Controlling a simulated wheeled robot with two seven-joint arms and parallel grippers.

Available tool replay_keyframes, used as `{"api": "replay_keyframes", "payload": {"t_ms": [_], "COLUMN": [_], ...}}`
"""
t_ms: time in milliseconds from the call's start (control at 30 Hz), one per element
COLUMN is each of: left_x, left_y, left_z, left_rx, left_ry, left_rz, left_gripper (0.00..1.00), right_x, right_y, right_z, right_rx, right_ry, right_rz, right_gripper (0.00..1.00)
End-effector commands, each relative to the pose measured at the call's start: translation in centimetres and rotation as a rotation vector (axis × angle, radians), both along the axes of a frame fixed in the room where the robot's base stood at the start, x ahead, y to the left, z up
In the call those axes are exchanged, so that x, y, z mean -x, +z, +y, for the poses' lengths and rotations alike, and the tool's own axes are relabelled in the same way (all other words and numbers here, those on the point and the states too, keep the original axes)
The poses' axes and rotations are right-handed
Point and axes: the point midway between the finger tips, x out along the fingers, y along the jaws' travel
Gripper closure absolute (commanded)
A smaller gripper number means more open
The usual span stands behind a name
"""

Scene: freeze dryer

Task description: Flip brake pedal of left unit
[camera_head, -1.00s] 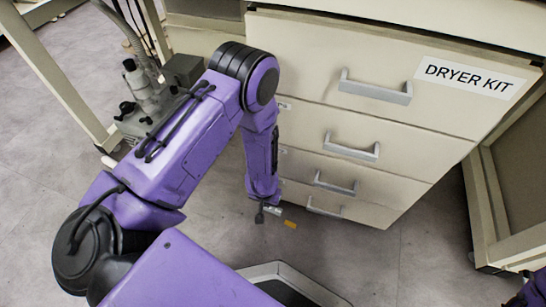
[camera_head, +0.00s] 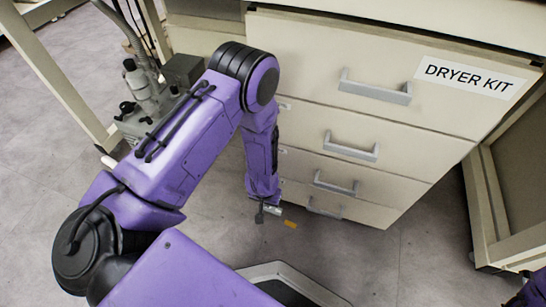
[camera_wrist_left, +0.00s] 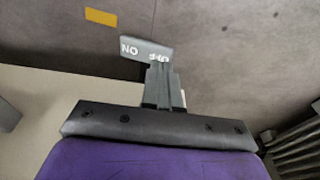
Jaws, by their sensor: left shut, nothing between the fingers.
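The brake pedal (camera_wrist_left: 136,47) is a small grey plate marked ON and OFF, seen upside down in the left wrist view. It also shows as a small grey piece in the head view (camera_head: 274,210), low beside the drawer cabinet. My left gripper (camera_wrist_left: 160,72) points down and is shut and empty. Its fingertips overlap the OFF end of the pedal in the wrist view; the ON end is clear of them. I cannot tell whether they touch it. In the head view my left gripper (camera_head: 260,217) is just left of the pedal. My right gripper is out of view.
A drawer cabinet (camera_head: 400,135) labelled DRYER KIT stands right of my left arm. A yellow-orange strip (camera_head: 291,224) lies near the pedal. A grey pump-like device (camera_head: 140,90) stands at the left. The floor (camera_head: 370,260) in front is mostly clear.

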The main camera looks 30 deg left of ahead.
Motion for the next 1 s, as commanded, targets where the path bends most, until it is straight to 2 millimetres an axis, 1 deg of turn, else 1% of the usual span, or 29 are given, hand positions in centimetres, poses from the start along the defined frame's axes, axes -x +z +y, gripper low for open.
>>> {"api": "replay_keyframes", "payload": {"t_ms": [367,1000], "left_x": [0.00,-0.01], "left_y": [-0.05,-1.00], "left_z": [0.00,0.00], "left_rx": [0.000,0.000], "left_ry": [0.000,0.000], "left_rz": [0.000,0.000], "left_gripper": [1.00,1.00], "right_x": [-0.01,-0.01], "right_y": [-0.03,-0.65], "right_z": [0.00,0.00], "right_rx": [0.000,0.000], "right_ry": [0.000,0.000], "right_rz": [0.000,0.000], "right_gripper": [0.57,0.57]}}
